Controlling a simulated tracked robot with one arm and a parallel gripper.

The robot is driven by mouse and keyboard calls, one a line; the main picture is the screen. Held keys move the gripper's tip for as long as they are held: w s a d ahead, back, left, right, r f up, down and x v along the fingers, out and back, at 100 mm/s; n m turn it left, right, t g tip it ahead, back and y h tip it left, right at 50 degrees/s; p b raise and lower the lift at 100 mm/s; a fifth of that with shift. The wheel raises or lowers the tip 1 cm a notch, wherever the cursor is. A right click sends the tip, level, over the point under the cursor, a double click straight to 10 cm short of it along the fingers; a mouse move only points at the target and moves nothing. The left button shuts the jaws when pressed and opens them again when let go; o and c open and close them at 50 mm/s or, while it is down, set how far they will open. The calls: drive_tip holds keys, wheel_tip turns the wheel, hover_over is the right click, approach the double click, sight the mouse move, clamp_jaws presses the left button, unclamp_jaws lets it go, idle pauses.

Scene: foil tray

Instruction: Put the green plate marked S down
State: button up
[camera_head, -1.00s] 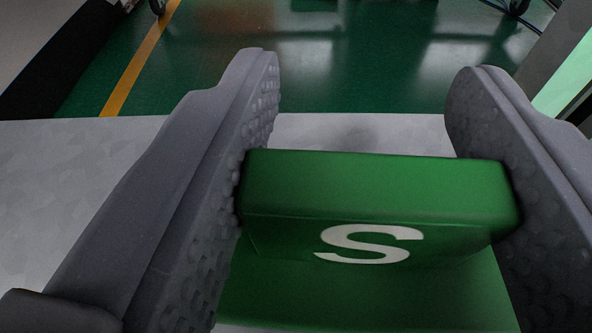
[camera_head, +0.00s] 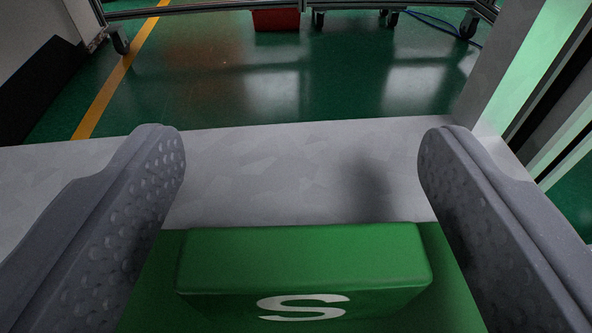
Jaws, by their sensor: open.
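The green plate marked S (camera_head: 300,262) is in the lower middle of the view. It has a raised green block with a white letter S on its near face, and a flat green base around it. The base appears to rest on the grey-white surface (camera_head: 270,170). My gripper (camera_head: 300,155) is open. Its two grey dimpled fingers stand to the left and right of the block, with a gap on each side. The near part of the plate is cut off by the bottom edge of the view.
The surface ends at a far edge, with a green floor and a yellow line (camera_head: 105,95) beyond. A grey post (camera_head: 520,70) stands at the right. A red box (camera_head: 276,20) and wheeled frame legs are far back. The surface beyond the block is clear.

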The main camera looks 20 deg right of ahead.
drive_tip(key=p+v, duration=0.2)
drive_tip(key=v, duration=0.7)
drive_tip(key=shift+r, duration=0.2)
drive_tip(key=shift+p+v, duration=1.25)
drive_tip(key=shift+p, duration=2.1)
drive_tip(key=shift+s+f, duration=0.1)
